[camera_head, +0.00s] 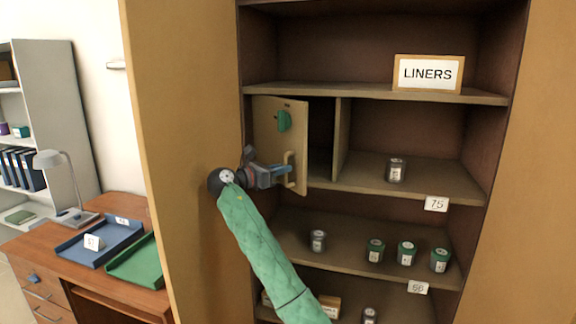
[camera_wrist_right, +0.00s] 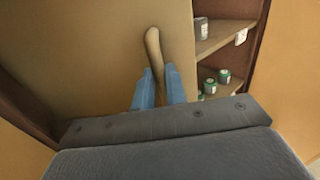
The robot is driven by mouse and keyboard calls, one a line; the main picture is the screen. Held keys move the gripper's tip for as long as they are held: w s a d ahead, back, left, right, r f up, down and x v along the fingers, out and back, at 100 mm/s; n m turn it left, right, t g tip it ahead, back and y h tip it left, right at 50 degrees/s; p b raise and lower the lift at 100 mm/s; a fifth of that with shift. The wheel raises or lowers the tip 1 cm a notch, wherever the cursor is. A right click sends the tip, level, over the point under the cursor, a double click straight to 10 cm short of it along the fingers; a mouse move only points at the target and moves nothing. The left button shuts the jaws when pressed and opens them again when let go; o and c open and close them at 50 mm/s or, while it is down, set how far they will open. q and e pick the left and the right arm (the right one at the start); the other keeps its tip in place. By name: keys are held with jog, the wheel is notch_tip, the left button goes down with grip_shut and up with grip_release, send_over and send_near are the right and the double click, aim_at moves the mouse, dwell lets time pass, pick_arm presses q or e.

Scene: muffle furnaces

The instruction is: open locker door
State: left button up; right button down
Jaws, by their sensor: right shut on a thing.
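The locker door (camera_head: 270,132) is a small tan panel with a green oval piece, set in the cabinet at the left of a shelf. It stands partly open, with a dark gap between its right edge and the compartment. Its pale bar handle (camera_head: 290,172) is near the lower right edge. My right gripper (camera_head: 287,170) is shut on the handle. In the right wrist view the handle (camera_wrist_right: 153,45) rises between the blue fingers, with the door panel (camera_wrist_right: 85,55) behind. My left gripper is not in view.
The tall cabinet's left door (camera_head: 165,110) stands open beside my arm. Shelves (camera_head: 420,180) hold several jars. A LINERS sign (camera_head: 430,73) is on the upper shelf. A desk with a blue tray (camera_head: 80,250) and a green tray (camera_head: 130,265) stands left.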

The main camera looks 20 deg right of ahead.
aim_at(304, 139)
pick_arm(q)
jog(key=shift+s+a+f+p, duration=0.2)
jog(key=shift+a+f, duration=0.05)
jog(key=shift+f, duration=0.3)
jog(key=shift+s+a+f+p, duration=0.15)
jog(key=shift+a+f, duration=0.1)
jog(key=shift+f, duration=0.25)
pick_arm(e)
jog(key=shift+w+a+r, duration=0.1)
jog(key=shift+a+r, duration=0.1)
jog(key=shift+a, duration=0.6)
jog(key=shift+w+a+r, duration=0.1)
jog(key=shift+a+r, duration=0.1)
jog(key=shift+a, duration=0.6)
